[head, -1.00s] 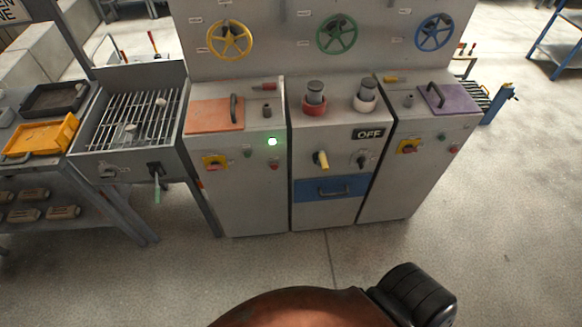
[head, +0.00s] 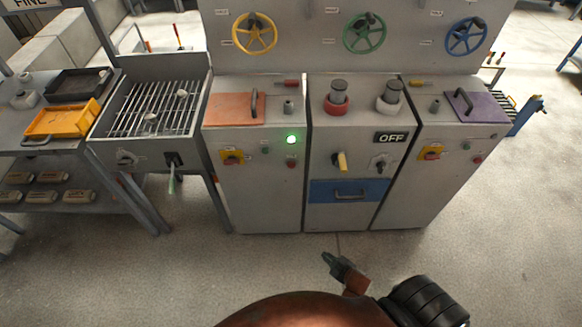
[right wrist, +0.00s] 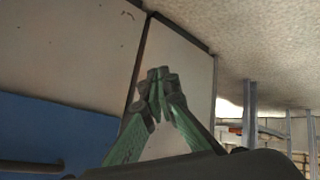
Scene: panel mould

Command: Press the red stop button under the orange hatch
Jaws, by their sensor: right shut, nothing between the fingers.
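The orange hatch (head: 228,109) lies closed on top of the left cabinet (head: 262,205), with a dark handle at its right side. Whatever is beneath the hatch is hidden. On the cabinet's front, below the hatch, is a small red button (head: 291,165) under a lit green lamp (head: 292,139). My right gripper (head: 327,259) is low in front of the cabinets, apart from them, to the right of the button and well below it. In the right wrist view its green fingers (right wrist: 158,78) meet at the tips, shut and empty. My left gripper is not in view.
A yellow-and-red switch (head: 232,157) is left of the button. The middle cabinet has a blue drawer (head: 350,191), a yellow-handled knob (head: 341,161) and an OFF sign (head: 391,137). A grill (head: 150,108) stands left. The floor in front is clear.

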